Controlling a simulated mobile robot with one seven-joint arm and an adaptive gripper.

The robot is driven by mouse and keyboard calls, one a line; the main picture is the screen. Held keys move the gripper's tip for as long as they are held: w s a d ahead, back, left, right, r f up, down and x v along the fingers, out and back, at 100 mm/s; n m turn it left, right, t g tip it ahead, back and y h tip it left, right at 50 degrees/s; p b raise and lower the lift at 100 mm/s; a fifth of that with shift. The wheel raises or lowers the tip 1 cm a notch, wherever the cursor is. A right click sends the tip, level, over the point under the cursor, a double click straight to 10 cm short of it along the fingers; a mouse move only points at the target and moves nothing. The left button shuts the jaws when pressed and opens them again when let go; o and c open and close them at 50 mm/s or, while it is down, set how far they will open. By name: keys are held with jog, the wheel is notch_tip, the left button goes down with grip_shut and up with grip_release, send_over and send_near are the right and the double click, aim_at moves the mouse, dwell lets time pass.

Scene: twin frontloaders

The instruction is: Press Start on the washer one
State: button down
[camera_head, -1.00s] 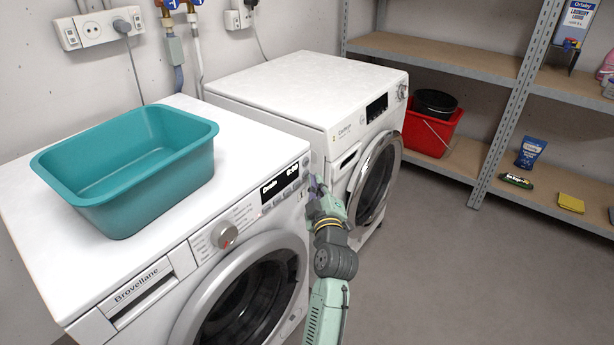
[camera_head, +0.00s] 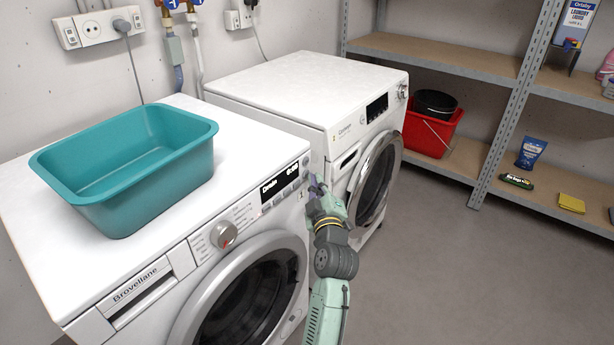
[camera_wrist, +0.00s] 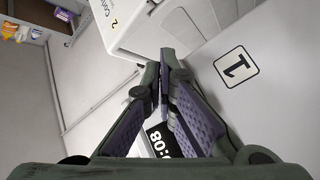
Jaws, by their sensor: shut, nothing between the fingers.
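The near white washer (camera_head: 90,265), marked Brovellane, has a knob (camera_head: 223,235) and a lit display (camera_head: 280,186) on its front panel. A "1" label (camera_wrist: 236,66) shows on a white surface in the wrist view. My gripper (camera_head: 314,180) is shut and empty at the right end of this panel, close to the machine. In the wrist view its fingers (camera_wrist: 164,75) meet in front, and part of the display (camera_wrist: 158,141) shows between them. I cannot make out the Start button or tell whether the fingertips touch the panel.
A second white machine (camera_head: 310,90) stands just beyond; its "2" label (camera_wrist: 114,23) shows in the wrist view. A teal basin (camera_head: 185,165) sits on the near washer. Shelves (camera_head: 440,55) with a red bucket (camera_head: 430,132) stand at right. The floor (camera_head: 440,270) at right is clear.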

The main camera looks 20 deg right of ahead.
jog(key=shift+s+d, duration=0.2)
jog(key=shift+s, duration=0.1)
jog(key=shift+s+d+b, duration=0.7)
jog(key=shift+s+d, duration=0.25)
jog(key=shift+s, duration=0.25)
jog(key=shift+s+d+b, duration=0.7)
jog(key=shift+s+d, duration=0.2)
jog(key=shift+s, duration=0.25)
jog(key=shift+s+d+b, duration=0.3)
jog(key=shift+s+b, duration=0.05)
jog(key=shift+s, duration=0.05)
jog(key=shift+s+d+b, duration=0.55)
jog(key=shift+s+d, duration=0.35)
jog(key=shift+s, duration=0.25)
jog(key=shift+s+d+b, duration=0.5)
jog(key=shift+s+d, duration=0.4)
jog(key=shift+s, duration=0.25)
